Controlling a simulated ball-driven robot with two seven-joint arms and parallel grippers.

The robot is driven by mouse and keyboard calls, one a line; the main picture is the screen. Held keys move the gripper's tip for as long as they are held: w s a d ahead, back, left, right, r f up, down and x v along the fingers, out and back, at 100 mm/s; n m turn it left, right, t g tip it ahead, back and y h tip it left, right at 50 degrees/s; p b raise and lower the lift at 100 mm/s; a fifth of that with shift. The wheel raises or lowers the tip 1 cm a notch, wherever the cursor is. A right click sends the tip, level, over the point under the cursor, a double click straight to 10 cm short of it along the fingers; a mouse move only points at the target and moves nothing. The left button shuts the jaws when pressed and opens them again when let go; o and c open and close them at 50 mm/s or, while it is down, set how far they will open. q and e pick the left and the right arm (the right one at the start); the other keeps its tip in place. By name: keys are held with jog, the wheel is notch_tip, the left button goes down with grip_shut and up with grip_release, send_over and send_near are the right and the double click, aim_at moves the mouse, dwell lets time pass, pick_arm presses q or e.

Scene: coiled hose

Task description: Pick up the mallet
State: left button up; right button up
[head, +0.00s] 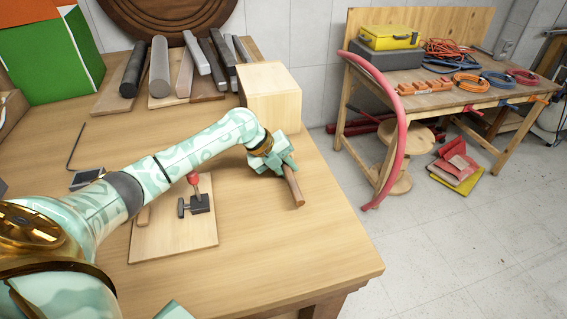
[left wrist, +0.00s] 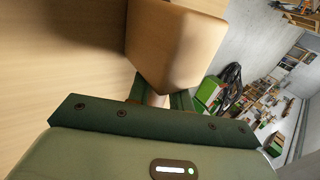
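The mallet has a big pale wooden block head (head: 270,88) and a brown round handle (head: 295,190) that points toward the table's front right. It lies at the right part of the wooden table. My left gripper (head: 279,166) is around the handle, just in front of the head. In the left wrist view the head (left wrist: 176,45) is directly ahead, and the handle (left wrist: 155,98) fills the gap between the fingers, which look closed on it. I cannot tell whether the mallet is clear of the table. My right gripper does not show clearly; only a pale green piece of mine peeks in at the bottom edge.
A board with a red-knobbed toggle clamp (head: 198,201) lies under my left arm. Grey and brown bars (head: 160,68) lie behind, left of the mallet head. The table's right edge is close, with a red hose (head: 397,130) beyond it. The table front is clear.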

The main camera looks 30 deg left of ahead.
pick_arm(q)
grip_shut()
jog(key=shift+r, duration=0.2)
